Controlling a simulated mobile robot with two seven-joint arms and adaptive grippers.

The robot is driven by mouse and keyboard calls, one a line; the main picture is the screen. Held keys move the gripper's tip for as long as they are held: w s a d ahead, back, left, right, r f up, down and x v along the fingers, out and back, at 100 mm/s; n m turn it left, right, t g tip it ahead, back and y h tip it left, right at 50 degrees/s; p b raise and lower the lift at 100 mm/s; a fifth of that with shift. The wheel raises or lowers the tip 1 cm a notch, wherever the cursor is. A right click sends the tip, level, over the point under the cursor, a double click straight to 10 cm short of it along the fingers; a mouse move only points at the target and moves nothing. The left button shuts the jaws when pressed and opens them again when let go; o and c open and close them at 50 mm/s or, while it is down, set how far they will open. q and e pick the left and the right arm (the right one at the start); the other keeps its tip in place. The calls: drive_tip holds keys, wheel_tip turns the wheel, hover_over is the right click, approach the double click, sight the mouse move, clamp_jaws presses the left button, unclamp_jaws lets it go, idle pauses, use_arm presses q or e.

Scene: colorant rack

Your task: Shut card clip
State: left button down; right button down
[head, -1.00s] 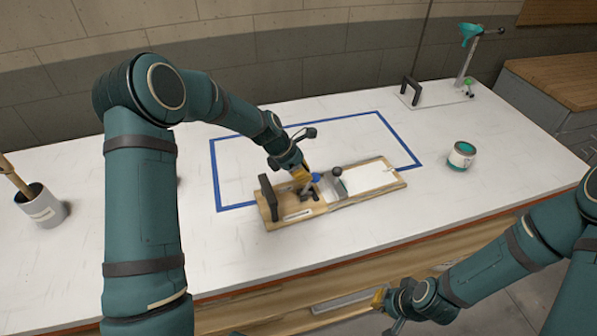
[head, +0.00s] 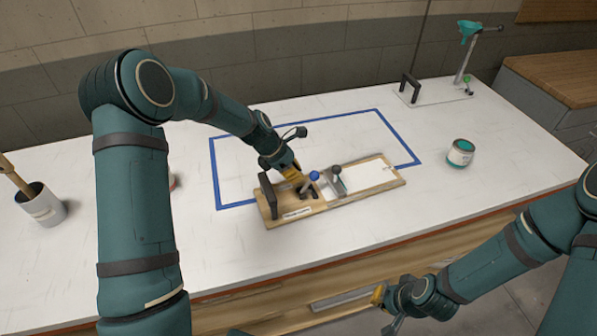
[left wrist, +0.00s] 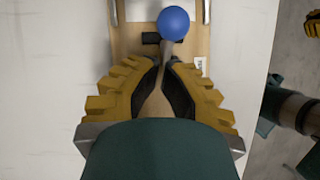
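The wooden clip board (head: 290,212) lies on the white table, with a white card (head: 370,174) on its right part. A lever with a blue ball knob (head: 314,175) rises near its middle. Beside it is a grey clip part with a dark knob (head: 335,169). My left gripper (head: 297,180) is low over the board, just left of the blue knob. In the left wrist view, its yellow fingertips (left wrist: 164,64) are close together with a narrow gap; the stem below the blue knob (left wrist: 173,23) lines up with that gap. Contact is unclear. My right gripper (head: 380,297) is before the table front.
A black handle (head: 267,194) stands on the board's left end. A blue tape outline (head: 213,165) lies behind. A paint can (head: 460,153) is at right, a stand with a green funnel (head: 468,32) at back right, a pot (head: 42,205) at left.

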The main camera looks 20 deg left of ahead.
use_arm(q)
drive_tip(key=p+v, duration=0.1)
drive_tip(key=v, duration=1.1)
drive_tip(key=shift+a+p, duration=0.35)
drive_tip(key=shift+p, duration=0.05)
